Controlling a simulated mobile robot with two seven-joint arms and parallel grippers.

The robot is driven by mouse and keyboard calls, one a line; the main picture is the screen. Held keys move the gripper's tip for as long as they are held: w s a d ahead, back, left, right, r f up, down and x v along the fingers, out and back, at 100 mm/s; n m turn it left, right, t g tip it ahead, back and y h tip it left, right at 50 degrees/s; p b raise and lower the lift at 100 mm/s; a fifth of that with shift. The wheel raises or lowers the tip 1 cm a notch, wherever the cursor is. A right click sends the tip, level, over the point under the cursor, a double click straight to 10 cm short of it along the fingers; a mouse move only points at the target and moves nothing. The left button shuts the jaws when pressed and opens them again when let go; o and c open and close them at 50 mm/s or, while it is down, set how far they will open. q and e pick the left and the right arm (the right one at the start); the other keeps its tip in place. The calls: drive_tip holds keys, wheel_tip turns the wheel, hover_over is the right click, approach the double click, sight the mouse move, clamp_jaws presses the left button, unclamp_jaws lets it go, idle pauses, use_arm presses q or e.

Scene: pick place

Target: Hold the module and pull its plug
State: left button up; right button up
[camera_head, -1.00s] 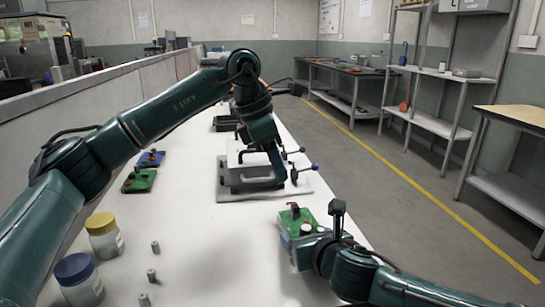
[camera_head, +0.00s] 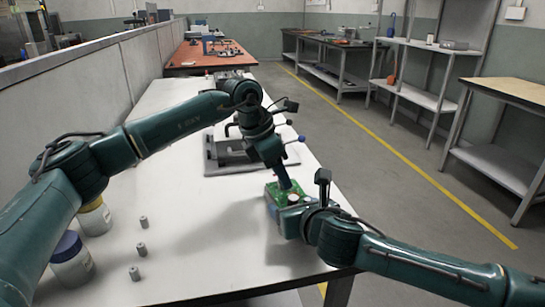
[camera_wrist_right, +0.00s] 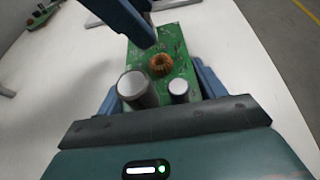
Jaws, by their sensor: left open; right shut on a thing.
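The module, a green circuit board (camera_head: 290,187), is held at the right edge of the white table. It also shows in the right wrist view (camera_wrist_right: 178,52), with a copper coil and two round capacitors on it. My right gripper (camera_head: 287,205) is shut on the module, its blue fingers along the board's sides. My left gripper (camera_head: 285,184) is open and points down at the far part of the board. In the right wrist view its dark blue finger hangs over the far left corner of the board. I cannot make out the plug; the left gripper may hide it.
A grey fixture (camera_head: 225,163) with blue-knobbed levers stands just behind. Two jars, yellow-lidded (camera_head: 95,218) and blue-lidded (camera_head: 72,262), and three small grey cylinders (camera_head: 140,248) are at the left. Another green board (camera_wrist_right: 42,17) shows in the right wrist view. The table's front middle is clear.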

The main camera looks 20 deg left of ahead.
use_arm(q)
drive_tip(key=shift+w+d+f, duration=0.1)
drive_tip(key=shift+f, duration=0.15)
drive_tip(key=shift+c, duration=0.5)
clamp_jaws()
drive_tip(key=shift+r, duration=0.2)
